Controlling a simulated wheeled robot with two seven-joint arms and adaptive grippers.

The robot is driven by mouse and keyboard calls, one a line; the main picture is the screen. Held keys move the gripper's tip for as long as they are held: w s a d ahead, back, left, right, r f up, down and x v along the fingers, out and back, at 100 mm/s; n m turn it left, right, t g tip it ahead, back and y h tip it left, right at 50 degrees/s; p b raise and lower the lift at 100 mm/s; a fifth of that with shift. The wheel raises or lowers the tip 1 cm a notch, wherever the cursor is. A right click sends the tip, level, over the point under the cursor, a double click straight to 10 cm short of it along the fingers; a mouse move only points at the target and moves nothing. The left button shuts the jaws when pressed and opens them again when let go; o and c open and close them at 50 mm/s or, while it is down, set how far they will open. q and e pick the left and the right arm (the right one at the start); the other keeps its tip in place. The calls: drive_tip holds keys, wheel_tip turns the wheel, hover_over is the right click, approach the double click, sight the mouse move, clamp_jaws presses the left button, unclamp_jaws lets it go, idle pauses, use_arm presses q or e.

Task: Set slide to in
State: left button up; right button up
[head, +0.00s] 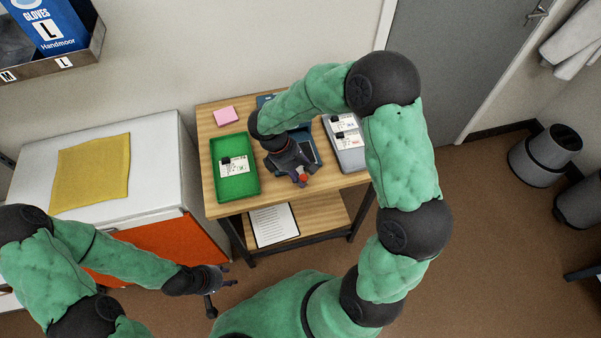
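My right gripper (301,181) reaches down over the blue tray (317,152) in the middle of the wooden table. A small red piece (303,178) shows at its fingertips; I cannot tell whether the fingers are closed on it. My arm and gripper hide much of the blue tray. A white label card with a black clip-like piece (235,166) lies in the green tray (238,190) to the left. Similar cards (345,124) lie in the grey tray (351,159) to the right. My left gripper (223,293) is open and empty, low in front of the table. I cannot identify the slide for sure.
The wooden table (215,123) holds a pink note pad (227,116) at the back left. A printed sheet (274,225) lies on its lower shelf. A white cabinet (155,150) with a yellow cloth (92,172) stands to the left. Bins (540,160) stand far right.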

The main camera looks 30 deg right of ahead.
clamp_jaws()
drive_tip(key=w+d+p, duration=0.1)
drive_tip(key=w, duration=0.2)
drive_tip(key=w+p, duration=0.1)
drive_tip(key=w, duration=0.3)
drive_tip(key=w+d+p, duration=0.1)
drive_tip(key=w, duration=0.3)
drive_tip(key=shift+w+d+r, duration=0.1)
drive_tip(key=shift+d, duration=0.25)
drive_tip(key=shift+w, duration=0.1)
drive_tip(key=shift+o, duration=1)
unclamp_jaws()
drive_tip(key=shift+d, duration=0.1)
drive_tip(key=shift+o, duration=1)
drive_tip(key=v, duration=1.2)
